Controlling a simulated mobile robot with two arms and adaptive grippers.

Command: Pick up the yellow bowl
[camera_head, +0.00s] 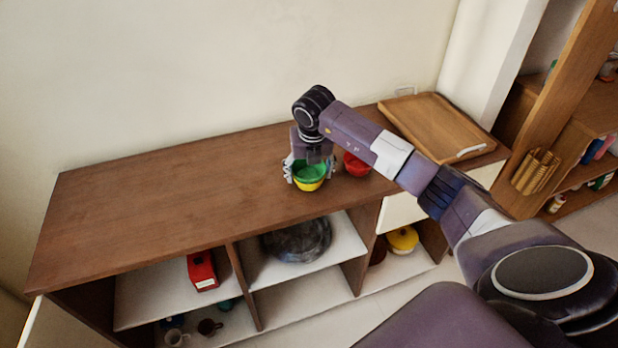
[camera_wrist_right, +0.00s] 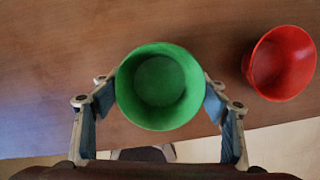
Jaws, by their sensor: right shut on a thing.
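The yellow bowl (camera_head: 309,186) shows in the head view directly under the green bowl (camera_head: 311,170), which sits stacked in it. From above, the green bowl (camera_wrist_right: 160,86) fills the space between my fingers and hides the yellow one. My right gripper (camera_head: 308,173) is shut with a finger on each side of the stack. I cannot tell whether the fingers press on the green wall, the yellow wall or both. The stack is at the front of the brown cabinet top, and I cannot tell whether it is lifted. My left gripper is not in view.
A red bowl (camera_head: 356,164) stands just right of the stack and also shows in the wrist view (camera_wrist_right: 280,63). A wooden tray (camera_head: 436,127) lies at the cabinet's right end. The cabinet top (camera_head: 170,200) is clear to the left. Open shelves below hold several items.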

